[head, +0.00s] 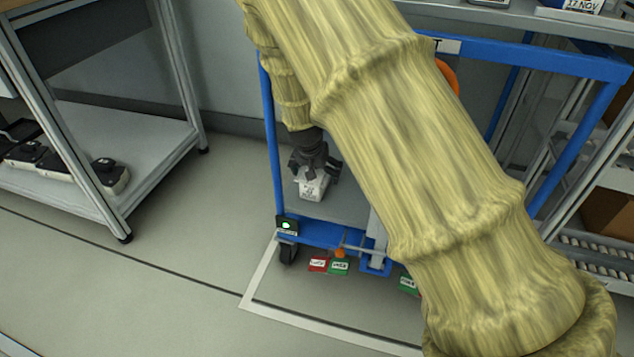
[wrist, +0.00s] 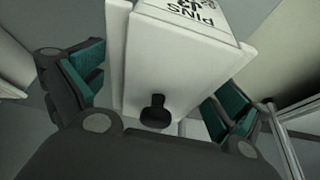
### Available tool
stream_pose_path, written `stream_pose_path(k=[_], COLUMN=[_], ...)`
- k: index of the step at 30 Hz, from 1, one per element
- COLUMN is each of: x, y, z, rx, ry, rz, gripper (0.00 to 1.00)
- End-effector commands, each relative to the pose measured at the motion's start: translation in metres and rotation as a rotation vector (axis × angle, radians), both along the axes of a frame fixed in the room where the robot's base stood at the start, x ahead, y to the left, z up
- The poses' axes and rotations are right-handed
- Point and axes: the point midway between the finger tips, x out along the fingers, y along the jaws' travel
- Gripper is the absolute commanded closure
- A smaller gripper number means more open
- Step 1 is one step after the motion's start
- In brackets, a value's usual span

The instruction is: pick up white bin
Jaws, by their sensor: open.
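The white bin (head: 312,187) is a small box with dark lettering on its front, low inside the blue-framed cart in the head view. In the wrist view the teal-padded fingers of my gripper (wrist: 160,100) stand on the left and right of the bin. Whether the pads touch it I cannot tell.
The blue cart frame (head: 272,150) surrounds the bin. A grey shelf unit (head: 140,165) holding dark devices (head: 110,175) stands at left. Open floor lies between them. My arm hides much of the cart.

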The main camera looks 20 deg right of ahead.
Motion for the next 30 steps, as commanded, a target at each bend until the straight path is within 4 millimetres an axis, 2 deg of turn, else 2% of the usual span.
stream_pose_path(k=[1,11,20,29,30], x=[0.0,0.0,0.0,0.001,-0.005], y=[0.0,0.0,0.0,0.0,-0.001], z=[0.0,0.0,0.002,0.017,0.017], rx=[0.0,0.0,0.0,0.0,0.001], ry=[0.0,0.0,-0.001,-0.001,0.001], rz=[0.0,0.0,0.0,0.0,0.0], gripper=[0.05,0.66,0.66,0.66,0.66])
